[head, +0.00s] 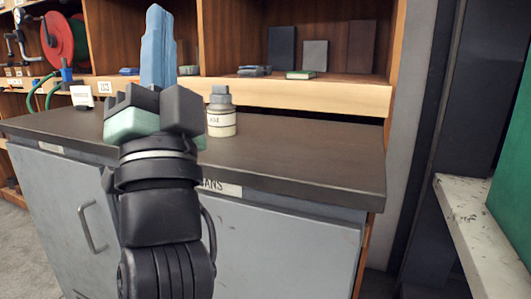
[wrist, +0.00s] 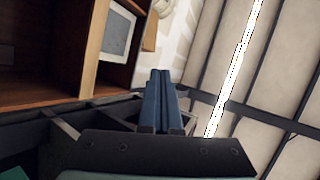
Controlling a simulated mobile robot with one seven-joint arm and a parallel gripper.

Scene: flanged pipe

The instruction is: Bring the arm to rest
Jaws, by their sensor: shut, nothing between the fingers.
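My gripper (head: 156,14) points straight up in the head view, above the dark worktop, with its long blue fingers pressed together. In the wrist view my gripper (wrist: 162,74) shows the two blue fingers side by side with nothing between them. The dark arm rises from the bottom of the head view, in front of the grey cabinet, and hides part of the worktop behind it. No flanged pipe can be made out in either view.
The dark worktop (head: 290,152) tops a grey cabinet (head: 285,245). A labelled jar (head: 221,123) stands on it, just right of the wrist. Wooden shelving (head: 310,92) is behind. A pale ledge (head: 480,235) with a green object (head: 513,190) is at right. The worktop's right part is clear.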

